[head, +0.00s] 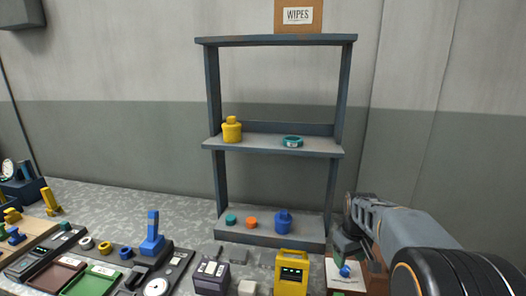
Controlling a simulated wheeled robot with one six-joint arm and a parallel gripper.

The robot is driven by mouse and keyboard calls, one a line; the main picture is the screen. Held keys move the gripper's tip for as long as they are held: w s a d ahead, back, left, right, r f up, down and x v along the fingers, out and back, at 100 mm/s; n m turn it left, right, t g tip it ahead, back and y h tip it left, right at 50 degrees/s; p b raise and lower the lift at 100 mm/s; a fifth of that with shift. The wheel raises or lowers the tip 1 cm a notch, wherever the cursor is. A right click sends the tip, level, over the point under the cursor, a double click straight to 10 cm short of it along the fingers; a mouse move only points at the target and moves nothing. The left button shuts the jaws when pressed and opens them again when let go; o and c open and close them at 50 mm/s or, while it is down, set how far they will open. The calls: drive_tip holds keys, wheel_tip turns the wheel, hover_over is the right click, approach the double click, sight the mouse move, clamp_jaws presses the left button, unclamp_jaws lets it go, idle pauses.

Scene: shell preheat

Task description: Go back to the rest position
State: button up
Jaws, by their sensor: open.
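My gripper (347,238) is at the lower right, at the end of my arm, in front of the shelf's right foot. It is open. A small blue thing (345,270) shows just below it over a white sheet (345,283). I cannot tell from this view how far the gripper is above it.
A grey shelf (275,145) holds a yellow bottle (232,130) and a teal ring (292,142). A yellow device (291,272), a dark box (212,277) and a tray with a blue handle (152,236) stand in front.

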drive_tip(key=s+a+r+m+t+p, duration=0.1)
drive_tip(key=s+a, duration=0.3)
drive_tip(key=s, duration=0.4)
drive_tip(key=s+a+r+m+t+p, duration=0.1)
drive_tip(key=s+a+r+m+t, duration=0.1)
drive_tip(key=s, duration=0.7)
drive_tip(key=a+r, duration=0.1)
drive_tip(key=a, duration=0.1)
drive_tip(key=shift+a, duration=0.4)
drive_tip(key=shift+s+r, duration=0.1)
drive_tip(key=shift+c, duration=0.2)
